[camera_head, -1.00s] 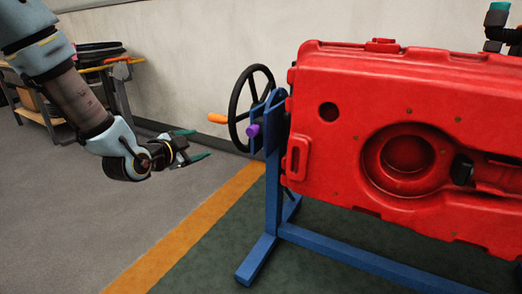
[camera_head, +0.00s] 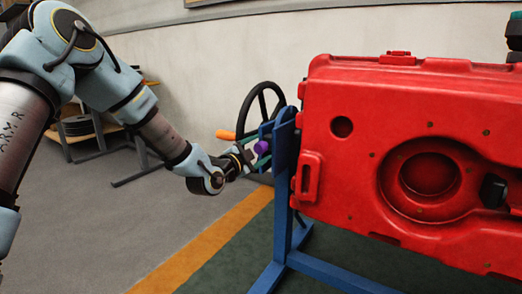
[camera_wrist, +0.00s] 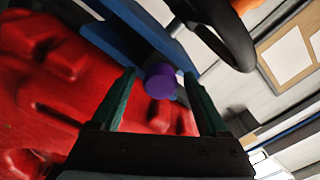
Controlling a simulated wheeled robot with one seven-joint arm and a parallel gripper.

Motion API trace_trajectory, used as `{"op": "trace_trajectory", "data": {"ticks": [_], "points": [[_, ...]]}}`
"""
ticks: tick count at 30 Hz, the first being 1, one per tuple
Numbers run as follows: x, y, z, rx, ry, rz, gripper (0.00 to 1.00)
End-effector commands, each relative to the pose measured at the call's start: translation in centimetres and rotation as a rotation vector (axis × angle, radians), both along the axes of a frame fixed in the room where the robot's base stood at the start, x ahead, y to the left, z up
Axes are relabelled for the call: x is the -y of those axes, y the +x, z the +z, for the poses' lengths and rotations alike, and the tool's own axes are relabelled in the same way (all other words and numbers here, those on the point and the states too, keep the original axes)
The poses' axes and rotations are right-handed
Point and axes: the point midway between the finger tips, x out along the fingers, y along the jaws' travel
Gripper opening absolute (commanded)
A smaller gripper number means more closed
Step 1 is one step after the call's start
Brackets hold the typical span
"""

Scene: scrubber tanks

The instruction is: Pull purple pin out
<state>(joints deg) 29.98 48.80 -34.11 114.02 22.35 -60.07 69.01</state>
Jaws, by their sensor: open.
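The purple pin (camera_head: 262,147) sticks out of the blue stand (camera_head: 283,185) beside the black handwheel. In the wrist view the round purple pin head (camera_wrist: 161,82) shows between the two green fingertips, nearer the left one. My gripper (camera_head: 256,150) is open, with its fingers reaching to the pin from the left. In the wrist view my gripper (camera_wrist: 162,95) has a clear gap on the right side of the pin. I cannot tell whether a finger touches the pin. The pin's shaft is hidden.
The black handwheel (camera_head: 243,112) with an orange handle (camera_head: 225,135) stands just behind the pin. A large red tank (camera_head: 360,135) hangs on the stand to the right. A shelf cart (camera_head: 88,130) stands by the wall. The floor at left is free.

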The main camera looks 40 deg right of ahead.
Motion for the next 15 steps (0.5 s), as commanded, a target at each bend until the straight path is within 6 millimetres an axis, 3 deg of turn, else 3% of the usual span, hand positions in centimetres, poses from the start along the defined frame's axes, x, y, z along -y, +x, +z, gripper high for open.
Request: {"op": "trace_trajectory", "data": {"ticks": [5, 13, 15], "points": [[1.12, 0.31, 0.02, -0.001, -0.001, 0.001, 0.78], [1.22, 0.33, 0.03, -0.001, 0.0, 0.001, 0.78], [1.21, 0.33, 0.03, -0.001, 0.0, 0.001, 0.71]]}}
